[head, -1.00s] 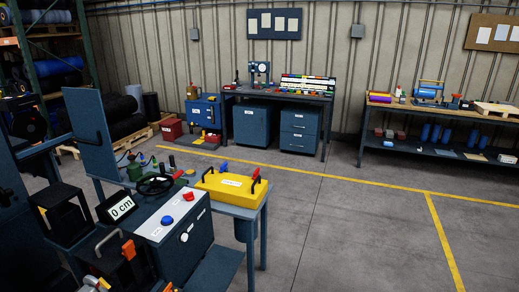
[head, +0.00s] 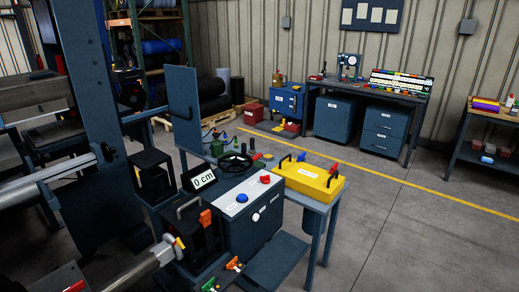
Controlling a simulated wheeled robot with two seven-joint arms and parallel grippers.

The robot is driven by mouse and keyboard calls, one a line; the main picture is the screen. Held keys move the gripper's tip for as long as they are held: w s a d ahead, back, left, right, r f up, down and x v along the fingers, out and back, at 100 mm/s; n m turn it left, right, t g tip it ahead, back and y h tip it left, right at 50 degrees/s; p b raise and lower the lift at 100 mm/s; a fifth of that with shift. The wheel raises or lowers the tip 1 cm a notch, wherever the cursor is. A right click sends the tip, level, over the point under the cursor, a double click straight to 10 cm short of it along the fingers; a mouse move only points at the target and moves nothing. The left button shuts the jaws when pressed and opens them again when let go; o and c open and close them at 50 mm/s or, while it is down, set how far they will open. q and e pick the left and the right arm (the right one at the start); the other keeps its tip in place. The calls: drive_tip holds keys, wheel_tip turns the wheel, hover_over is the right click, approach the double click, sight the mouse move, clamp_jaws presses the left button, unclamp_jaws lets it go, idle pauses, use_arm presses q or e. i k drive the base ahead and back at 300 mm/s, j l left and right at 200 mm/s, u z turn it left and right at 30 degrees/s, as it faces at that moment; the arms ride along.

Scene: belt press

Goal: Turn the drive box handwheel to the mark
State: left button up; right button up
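A black handwheel (head: 235,163) lies flat behind the dark blue-grey drive box (head: 255,218). I cannot tell whether it is attached to the box. The drive box has a light top panel with a blue button (head: 242,198) and a red button (head: 265,179), and a white round knob (head: 255,217) on its front. A display (head: 203,179) beside it reads "0 cm". The mark is too small to make out. Neither of my grippers is in view.
A yellow case (head: 308,181) with black handles sits on the table to the right of the drive box. A dark upright panel (head: 184,108) stands behind. Press frame and rollers (head: 70,168) fill the left. Open floor (head: 400,235) lies to the right.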

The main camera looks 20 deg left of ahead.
sight(235, 163)
drive_tip(key=i+l+u, duration=0.1)
drive_tip(key=u, duration=0.3)
drive_tip(key=i+l+u, duration=0.15)
drive_tip(key=u, duration=0.25)
drive_tip(key=l+u, duration=0.2)
drive_tip(key=u, duration=0.2)
drive_tip(key=i+l+u, duration=0.15)
drive_tip(key=l, duration=0.45)
drive_tip(key=i+l+u, duration=0.15)
drive_tip(key=l, duration=0.5)
drive_tip(key=i+l+u, duration=0.15)
drive_tip(key=l, duration=0.5)
drive_tip(key=l+u, duration=0.15)
drive_tip(key=l, duration=0.5)
drive_tip(key=k+l, duration=0.2)
drive_tip(key=k, duration=0.25)
drive_tip(key=k+l, duration=0.15)
drive_tip(key=k, duration=0.3)
drive_tip(key=i+j+u, duration=0.35)
drive_tip(key=i+j, duration=0.1)
drive_tip(key=i, duration=0.05)
